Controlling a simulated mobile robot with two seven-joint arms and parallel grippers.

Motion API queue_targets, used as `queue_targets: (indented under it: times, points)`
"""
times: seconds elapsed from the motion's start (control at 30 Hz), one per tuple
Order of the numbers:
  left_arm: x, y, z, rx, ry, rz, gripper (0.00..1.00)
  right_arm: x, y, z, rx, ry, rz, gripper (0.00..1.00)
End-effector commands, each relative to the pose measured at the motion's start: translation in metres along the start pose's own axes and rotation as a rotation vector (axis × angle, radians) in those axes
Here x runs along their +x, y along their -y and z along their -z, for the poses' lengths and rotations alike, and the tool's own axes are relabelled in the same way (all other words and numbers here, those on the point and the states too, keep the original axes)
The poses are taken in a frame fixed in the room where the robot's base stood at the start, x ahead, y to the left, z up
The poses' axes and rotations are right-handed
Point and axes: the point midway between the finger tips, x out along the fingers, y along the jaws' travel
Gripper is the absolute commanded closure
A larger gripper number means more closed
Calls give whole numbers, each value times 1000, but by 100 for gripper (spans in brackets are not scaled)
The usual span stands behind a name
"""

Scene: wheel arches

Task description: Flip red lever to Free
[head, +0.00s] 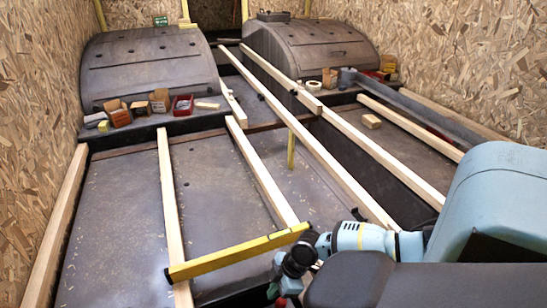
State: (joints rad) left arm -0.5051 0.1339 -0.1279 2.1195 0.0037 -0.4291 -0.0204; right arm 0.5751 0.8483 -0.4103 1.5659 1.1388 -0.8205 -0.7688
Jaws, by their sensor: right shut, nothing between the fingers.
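A small red piece (281,302) shows at the bottom edge, just below the dark end of my right arm. I cannot tell whether it is the red lever, and no Free marking is readable. My right gripper (284,287) reaches in from the right, over the timber near the bottom middle. It is shut with nothing held, and close to the red piece in the picture; I cannot tell if they touch. My left gripper is not in view.
A yellow bar (235,253) lies across two timber battens near my right gripper. Long battens (310,145) run to the back. Two dark wheel arches (150,65) stand behind, with small boxes (159,100) and a red tray (182,105) in front. Chipboard walls flank both sides.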

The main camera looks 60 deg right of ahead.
Motion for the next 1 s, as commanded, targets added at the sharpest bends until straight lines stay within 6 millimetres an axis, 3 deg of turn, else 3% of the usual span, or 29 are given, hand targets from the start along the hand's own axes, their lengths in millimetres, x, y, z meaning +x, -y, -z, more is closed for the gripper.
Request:
queue_targets:
  times: [0.2, 0.4, 1.0]
  points:
    - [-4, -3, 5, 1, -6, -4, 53, -37, -2, -26, 1, 0, 3, 100]
    - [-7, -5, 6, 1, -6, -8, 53, -57, -4, -38, 0, -4, 3, 100]
    - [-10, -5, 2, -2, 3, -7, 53, -64, -4, -42, 1, -8, 2, 100]
